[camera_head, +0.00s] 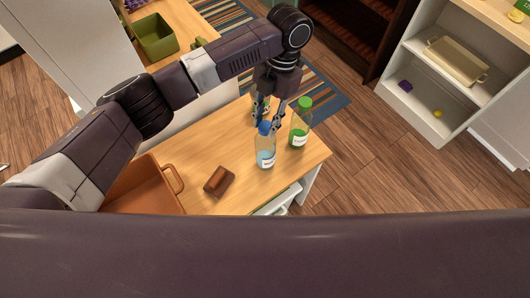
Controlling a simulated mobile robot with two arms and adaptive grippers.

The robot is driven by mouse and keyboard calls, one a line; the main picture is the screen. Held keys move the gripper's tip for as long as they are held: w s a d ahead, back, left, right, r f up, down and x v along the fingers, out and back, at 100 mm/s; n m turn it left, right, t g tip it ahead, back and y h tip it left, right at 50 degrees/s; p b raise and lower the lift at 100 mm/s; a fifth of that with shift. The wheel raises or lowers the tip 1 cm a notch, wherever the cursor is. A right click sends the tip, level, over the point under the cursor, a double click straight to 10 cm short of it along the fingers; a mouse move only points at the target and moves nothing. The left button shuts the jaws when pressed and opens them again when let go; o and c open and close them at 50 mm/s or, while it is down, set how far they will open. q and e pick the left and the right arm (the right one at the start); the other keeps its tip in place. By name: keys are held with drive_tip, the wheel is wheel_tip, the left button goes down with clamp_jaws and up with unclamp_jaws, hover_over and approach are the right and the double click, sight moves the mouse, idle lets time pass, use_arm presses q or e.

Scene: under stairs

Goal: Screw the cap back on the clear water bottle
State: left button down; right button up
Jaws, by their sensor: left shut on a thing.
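The clear water bottle (265,156) stands upright on the wooden table, with a white label and bluish contents. A blue cap (264,128) is at the top of its neck; whether it is seated on the threads is too small to tell. My left gripper (267,124) reaches down from above and is shut on the blue cap. Its fingers partly hide the cap. My right gripper is not in view.
A green bottle with a green cap (305,103) stands close on the right. A brown block-like object (219,181) and an orange-brown bin (173,181) are on the table (226,147) to the left. A white shelf (411,103) stands at right.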

use_arm(q)
drive_tip(key=shift+m, duration=0.3)
drive_tip(key=c, duration=1.5)
unclamp_jaws()
drive_tip(key=shift+o, duration=0.9)
drive_tip(key=o, duration=0.4)
drive_tip(key=shift+c, duration=0.2)
drive_tip(key=shift+r, duration=0.1)
